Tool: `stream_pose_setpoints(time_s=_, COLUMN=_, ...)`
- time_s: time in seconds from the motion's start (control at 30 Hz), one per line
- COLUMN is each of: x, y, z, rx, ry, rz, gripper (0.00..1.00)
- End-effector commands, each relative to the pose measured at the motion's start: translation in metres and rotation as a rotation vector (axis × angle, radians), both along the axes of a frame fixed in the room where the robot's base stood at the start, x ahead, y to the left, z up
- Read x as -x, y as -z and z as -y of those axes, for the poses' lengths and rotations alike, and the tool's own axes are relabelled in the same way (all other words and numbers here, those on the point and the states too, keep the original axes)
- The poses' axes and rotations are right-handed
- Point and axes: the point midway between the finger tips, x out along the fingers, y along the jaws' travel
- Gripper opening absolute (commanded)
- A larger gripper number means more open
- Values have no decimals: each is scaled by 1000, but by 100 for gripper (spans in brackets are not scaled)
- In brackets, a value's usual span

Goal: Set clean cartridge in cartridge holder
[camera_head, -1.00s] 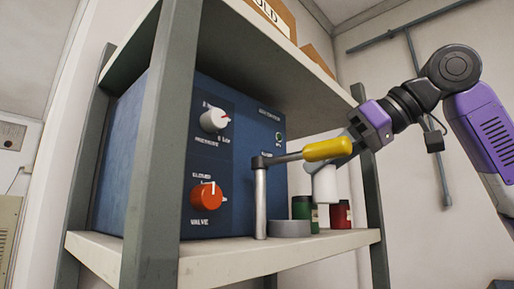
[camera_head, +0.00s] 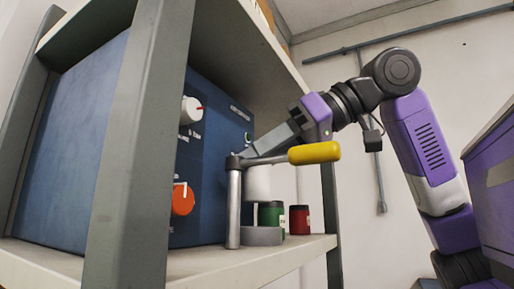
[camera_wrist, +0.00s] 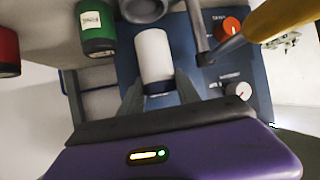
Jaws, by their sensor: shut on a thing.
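The clean cartridge is a white cylinder, seen in the wrist view (camera_wrist: 154,58) and, partly hidden behind the yellow-handled lever, in the head view (camera_head: 258,184). My gripper (camera_wrist: 159,92) is shut on its near end; in the head view my gripper (camera_head: 258,150) reaches in over the shelf behind the lever. The cartridge hangs upright below the fingers. The cartridge holder is a low grey round piece on the shelf (camera_head: 262,236), also at the top edge of the wrist view (camera_wrist: 143,9). The cartridge appears above the holder, with a gap between them.
A lever with a yellow handle (camera_head: 314,153) on a metal post (camera_head: 233,210) stands close in front. Green (camera_head: 271,217) and red (camera_head: 299,220) jars stand right of the holder. A blue control box (camera_head: 212,150) is behind; shelf uprights and an upper shelf enclose the space.

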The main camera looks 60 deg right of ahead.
Motion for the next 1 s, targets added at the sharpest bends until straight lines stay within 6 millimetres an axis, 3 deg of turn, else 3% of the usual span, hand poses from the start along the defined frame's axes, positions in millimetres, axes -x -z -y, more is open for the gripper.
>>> stream_pose_setpoints(time_s=0.4, x=0, y=33, z=0, rx=0, ry=0, rz=1, gripper=0)
stream_pose_setpoints(time_s=1.0, x=0, y=36, z=0, rx=0, ry=-1, rz=1, gripper=0)
